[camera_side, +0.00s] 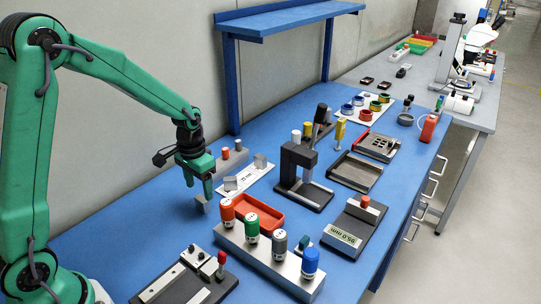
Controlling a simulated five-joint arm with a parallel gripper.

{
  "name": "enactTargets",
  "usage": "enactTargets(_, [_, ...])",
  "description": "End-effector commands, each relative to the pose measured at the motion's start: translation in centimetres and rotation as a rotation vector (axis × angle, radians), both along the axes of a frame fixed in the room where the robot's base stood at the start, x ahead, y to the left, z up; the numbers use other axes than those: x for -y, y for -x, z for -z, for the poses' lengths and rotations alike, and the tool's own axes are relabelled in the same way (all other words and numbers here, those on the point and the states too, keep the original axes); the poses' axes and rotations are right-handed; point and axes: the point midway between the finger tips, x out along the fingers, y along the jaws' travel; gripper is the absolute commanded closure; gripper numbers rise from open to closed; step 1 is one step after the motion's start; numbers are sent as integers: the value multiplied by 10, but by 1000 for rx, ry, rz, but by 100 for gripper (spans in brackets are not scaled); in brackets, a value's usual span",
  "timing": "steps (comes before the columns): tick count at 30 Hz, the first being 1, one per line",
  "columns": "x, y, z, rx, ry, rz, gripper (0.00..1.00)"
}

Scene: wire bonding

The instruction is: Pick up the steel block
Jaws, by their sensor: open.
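The gripper hides part of the area behind the block.
A silver plate (246,178) with small metal blocks is right of my gripper. An orange-red tray (258,213) and a metal rack (268,262) with coloured capped cylinders stand nearer. A dark fixture (185,286) is at the front. Open blue bench lies left of the block.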

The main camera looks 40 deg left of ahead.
Motion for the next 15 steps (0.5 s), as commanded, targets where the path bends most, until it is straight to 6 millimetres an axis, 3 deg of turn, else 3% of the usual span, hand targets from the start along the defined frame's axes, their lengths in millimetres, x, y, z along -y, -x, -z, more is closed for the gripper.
enactTargets(7, [0, 0, 9, -2, 0, 0, 38])
enactTargets(15, [1, 0, 38, -4, 1, 0, 38])
